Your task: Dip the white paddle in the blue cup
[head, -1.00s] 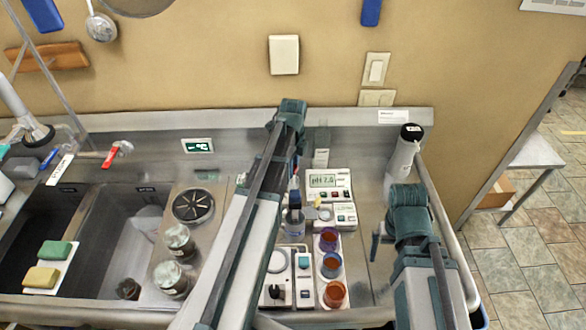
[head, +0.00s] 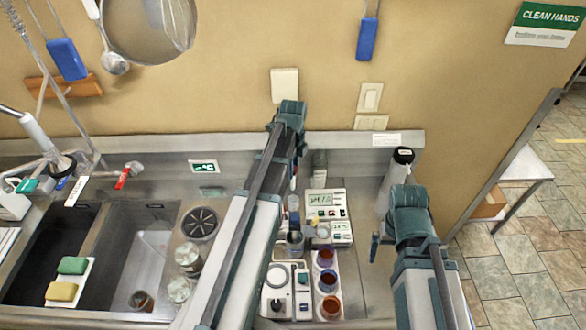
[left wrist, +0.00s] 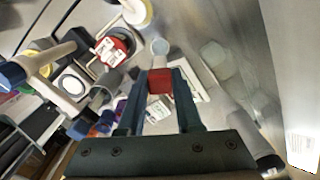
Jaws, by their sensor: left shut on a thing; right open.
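Whether this belongs to the white paddle I cannot tell; I cannot clearly make out the paddle. My right gripper (head: 377,246) is empty, right of the cups, its fingers only partly visible.
A white stirrer unit (head: 276,292) is left of the cups. A white cylinder (head: 398,177) stands at the back right. Sink basins (head: 145,255) lie left.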

